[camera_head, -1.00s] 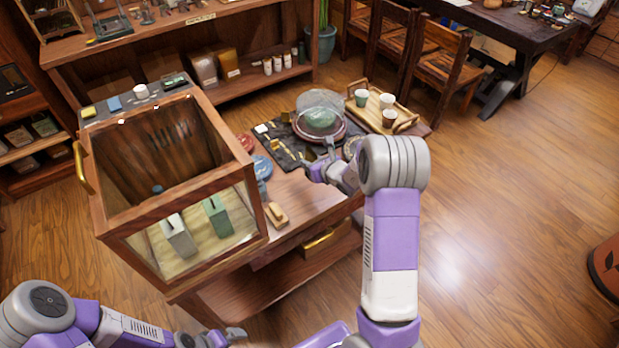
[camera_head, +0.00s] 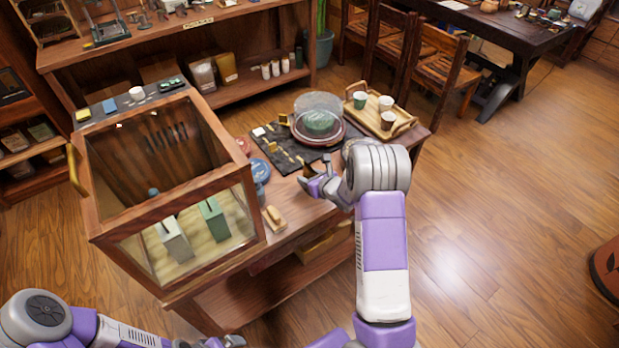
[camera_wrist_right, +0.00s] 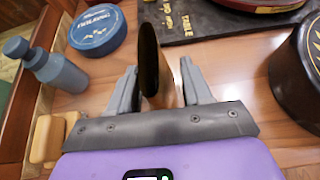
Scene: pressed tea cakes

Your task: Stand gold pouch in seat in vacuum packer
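The vacuum packer appears to be the wood-framed glass box (camera_head: 180,217) on the left of the table. A white pouch-like piece (camera_head: 174,241) and a green one (camera_head: 213,220) stand inside it; I cannot make out an empty seat. My right gripper (camera_head: 312,181) is over the table, right of the box. In the right wrist view its fingers (camera_wrist_right: 160,88) are on both sides of a thin upright tan piece with a dark oval face, seemingly the gold pouch (camera_wrist_right: 150,62). My left gripper (camera_head: 228,342) is at the bottom edge, mostly cut off.
Behind are a dark mat (camera_head: 283,160), a domed round stand (camera_head: 319,118) and a cup tray (camera_head: 402,126). The box's high walls are an obstacle.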

